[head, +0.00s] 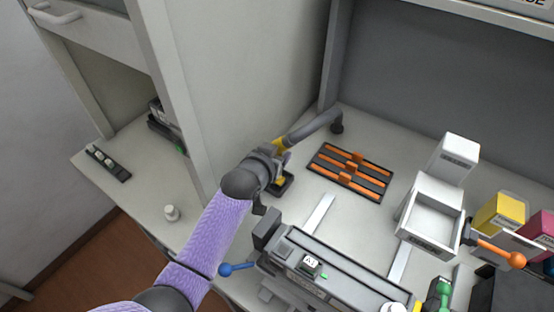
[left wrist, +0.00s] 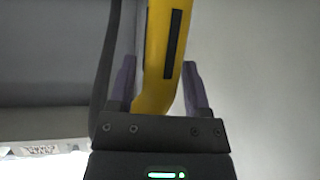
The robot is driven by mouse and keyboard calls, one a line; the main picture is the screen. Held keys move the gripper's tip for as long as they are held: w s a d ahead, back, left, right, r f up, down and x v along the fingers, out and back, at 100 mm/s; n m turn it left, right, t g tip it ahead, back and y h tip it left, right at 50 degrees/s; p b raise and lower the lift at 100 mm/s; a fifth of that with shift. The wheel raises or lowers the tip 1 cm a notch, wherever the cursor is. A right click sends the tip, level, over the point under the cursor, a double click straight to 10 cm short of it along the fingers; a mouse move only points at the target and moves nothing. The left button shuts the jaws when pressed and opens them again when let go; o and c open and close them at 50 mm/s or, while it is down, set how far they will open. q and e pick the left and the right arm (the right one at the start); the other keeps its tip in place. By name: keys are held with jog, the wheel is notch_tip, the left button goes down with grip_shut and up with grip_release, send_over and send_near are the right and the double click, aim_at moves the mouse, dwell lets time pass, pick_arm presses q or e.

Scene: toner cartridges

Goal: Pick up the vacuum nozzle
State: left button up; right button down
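The vacuum nozzle is yellow with a black strip and has a dark grey hose. In the head view the yellow nozzle (head: 279,145) shows just beyond my left gripper (head: 275,158), by the grey cabinet wall. In the left wrist view the nozzle (left wrist: 158,60) stands between the two purple fingers of my left gripper (left wrist: 158,85). A gap shows beside the right finger, and the left finger is close to the nozzle. The fingers are spread, not clamped on it. My right gripper is not in view.
A dark grey hose arm (head: 312,126) runs back to a post on the bench. A black tray with orange bars (head: 351,172) lies to the right. A grey machine (head: 325,270) stands in front. A white box (head: 433,215) and coloured cartridges (head: 498,213) are farther right.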

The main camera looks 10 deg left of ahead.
pick_arm(q)
grip_shut()
